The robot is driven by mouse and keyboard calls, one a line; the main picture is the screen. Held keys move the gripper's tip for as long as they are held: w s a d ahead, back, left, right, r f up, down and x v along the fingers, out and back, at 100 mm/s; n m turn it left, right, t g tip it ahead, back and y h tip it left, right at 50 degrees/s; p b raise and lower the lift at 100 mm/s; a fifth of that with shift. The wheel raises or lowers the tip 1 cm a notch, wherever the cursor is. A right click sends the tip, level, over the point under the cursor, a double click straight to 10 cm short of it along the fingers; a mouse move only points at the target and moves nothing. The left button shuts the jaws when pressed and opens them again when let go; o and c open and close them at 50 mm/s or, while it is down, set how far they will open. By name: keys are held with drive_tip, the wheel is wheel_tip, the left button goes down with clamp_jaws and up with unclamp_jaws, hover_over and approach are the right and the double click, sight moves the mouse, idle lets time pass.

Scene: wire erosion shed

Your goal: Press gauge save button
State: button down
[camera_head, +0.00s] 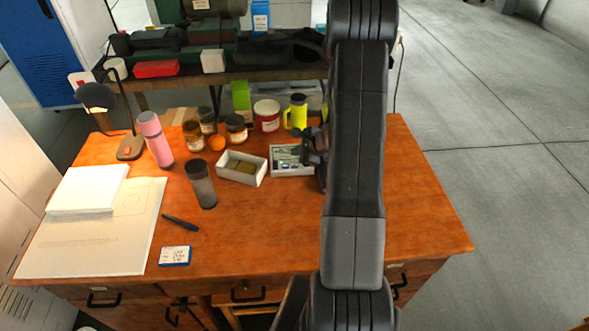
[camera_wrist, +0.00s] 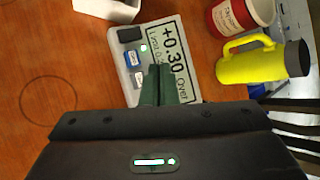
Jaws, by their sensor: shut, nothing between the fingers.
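The gauge (camera_wrist: 124,70) is a pale flat box lying on the wooden table. Its display (camera_wrist: 174,38) reads "+0.30" and "Over", with a second line partly hidden. Beside the display are a black button or block (camera_wrist: 129,34), a blue button with a small label (camera_wrist: 132,58) and a whitish labelled one (camera_wrist: 138,79). The labels are too small to read. A small green light (camera_wrist: 144,48) shows near them. My gripper (camera_wrist: 159,68) is shut and empty, over the display's lower part, right of the blue button. Contact cannot be told. In the head view the gauge (camera_head: 284,165) is partly behind my arm.
A white open box (camera_head: 240,170) stands just left of the gauge. A yellow mug (camera_head: 296,113) and a red-and-white tin (camera_head: 267,116) stand behind. A dark tumbler (camera_head: 201,184) and pink bottle (camera_head: 156,140) are further left. The table's front right is clear.

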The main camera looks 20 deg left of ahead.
sight(297, 166)
drive_tip(key=shift+f+b, duration=1.25)
drive_tip(key=shift+f, duration=0.3)
drive_tip(key=shift+f, duration=0.1)
idle(0.8)
drive_tip(key=shift+f+b, duration=0.35)
drive_tip(key=shift+b, duration=0.3)
drive_tip(key=shift+f+b, duration=0.35)
drive_tip(key=shift+b, duration=0.15)
idle(0.3)
drive_tip(key=shift+r, duration=0.1)
drive_tip(key=shift+r+p, duration=0.5)
drive_tip(key=shift+r, duration=0.25)
wheel_tip(297, 166, up, 5)
drive_tip(key=p, duration=0.3)
idle(0.4)
